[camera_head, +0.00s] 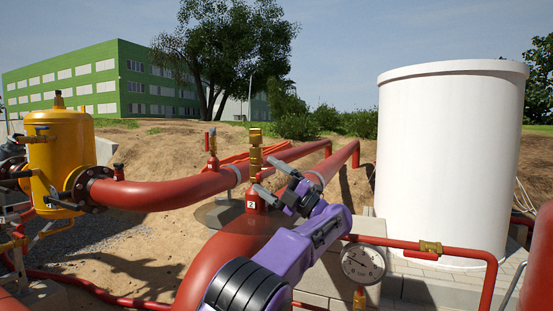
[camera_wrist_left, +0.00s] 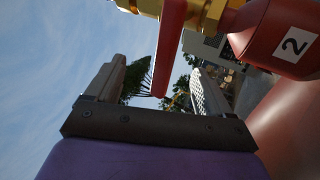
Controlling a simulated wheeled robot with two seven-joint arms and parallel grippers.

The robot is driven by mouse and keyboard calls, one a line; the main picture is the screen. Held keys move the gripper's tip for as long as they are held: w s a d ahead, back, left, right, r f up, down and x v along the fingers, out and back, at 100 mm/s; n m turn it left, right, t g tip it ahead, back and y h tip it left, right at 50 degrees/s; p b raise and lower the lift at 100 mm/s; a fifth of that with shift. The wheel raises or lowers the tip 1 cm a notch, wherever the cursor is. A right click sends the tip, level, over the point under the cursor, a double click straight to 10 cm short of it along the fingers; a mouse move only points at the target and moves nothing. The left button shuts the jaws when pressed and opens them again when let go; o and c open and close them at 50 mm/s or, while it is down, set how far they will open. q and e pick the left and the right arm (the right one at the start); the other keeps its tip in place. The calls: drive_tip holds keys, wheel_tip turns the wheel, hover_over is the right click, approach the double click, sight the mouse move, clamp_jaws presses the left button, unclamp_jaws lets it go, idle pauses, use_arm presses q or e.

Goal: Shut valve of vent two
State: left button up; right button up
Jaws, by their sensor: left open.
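Vent two (camera_head: 254,202) is a red stub labelled 2 on the large red pipe, with a brass valve (camera_head: 256,150) upright on top. My purple left arm reaches up to it, and the left gripper (camera_head: 267,181) is open close beside the vent. In the left wrist view, the red stub (camera_wrist_left: 272,38) with its label is at the upper right and the brass valve (camera_wrist_left: 206,12) at the top. The valve's red lever (camera_wrist_left: 169,45) reaches down into the gap between the open fingers of the left gripper (camera_wrist_left: 157,82); contact cannot be told. My right gripper is not in view.
Another red vent (camera_head: 212,160) stands on the pipe further left. A yellow tank (camera_head: 62,155) is at the left and a white tank (camera_head: 450,150) at the right. A pressure gauge (camera_head: 363,264) and thin red pipe lie right of my arm.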

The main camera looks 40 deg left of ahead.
use_arm(q)
drive_tip(key=p+v, duration=0.1)
drive_tip(key=v, duration=0.6)
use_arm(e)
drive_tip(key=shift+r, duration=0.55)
